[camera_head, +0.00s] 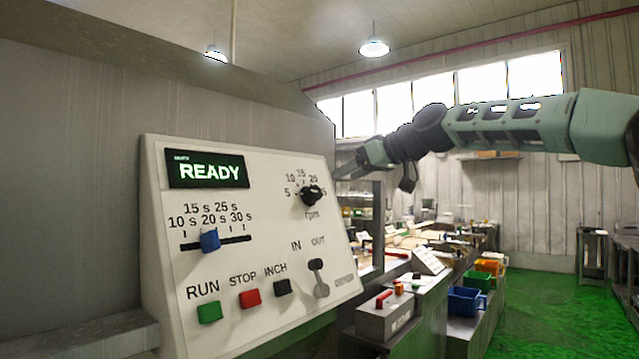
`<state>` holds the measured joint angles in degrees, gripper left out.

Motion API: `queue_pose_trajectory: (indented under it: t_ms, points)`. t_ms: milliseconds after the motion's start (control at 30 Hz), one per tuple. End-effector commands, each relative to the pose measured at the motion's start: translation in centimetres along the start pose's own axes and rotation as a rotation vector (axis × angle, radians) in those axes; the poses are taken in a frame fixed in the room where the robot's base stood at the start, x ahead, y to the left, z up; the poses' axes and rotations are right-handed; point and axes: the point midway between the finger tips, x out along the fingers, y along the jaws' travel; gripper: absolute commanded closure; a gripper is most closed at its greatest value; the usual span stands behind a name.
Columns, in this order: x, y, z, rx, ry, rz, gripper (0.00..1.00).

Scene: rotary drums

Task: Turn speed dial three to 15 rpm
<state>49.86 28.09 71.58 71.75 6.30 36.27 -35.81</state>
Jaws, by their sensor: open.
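A black rotary dial (311,195) sits at the upper right of a white control panel (262,258). Numbers 5, 10, 15 and 20 and a partly covered mark at the right ring it, with "rpm" below. Its pointer seems turned to the right, near that covered mark, but the exact setting is too small to read. I see no number three on the panel. My gripper (346,172) reaches in from the right. It is open and empty, just right of and above the dial in the picture, and appears apart from it.
The panel also bears a READY display (207,170), a blue slider (210,240), green (209,312), red (250,298) and black (283,287) buttons, and an IN/OUT lever (318,278). Benches with bins (467,300) stand behind at right. Green floor (550,310) is clear.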

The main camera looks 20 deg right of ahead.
Motion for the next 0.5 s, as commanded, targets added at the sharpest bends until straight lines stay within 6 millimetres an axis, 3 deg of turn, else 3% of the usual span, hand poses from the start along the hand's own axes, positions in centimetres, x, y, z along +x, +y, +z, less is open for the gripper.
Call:
queue_pose_trajectory:
  t_ms: [300,500]
  points:
    - [6.2,-0.2,-0.4,0.001,-0.001,-0.004,0.41]
    - [9.1,-0.1,-0.2,0.000,-0.001,-0.002,0.41]
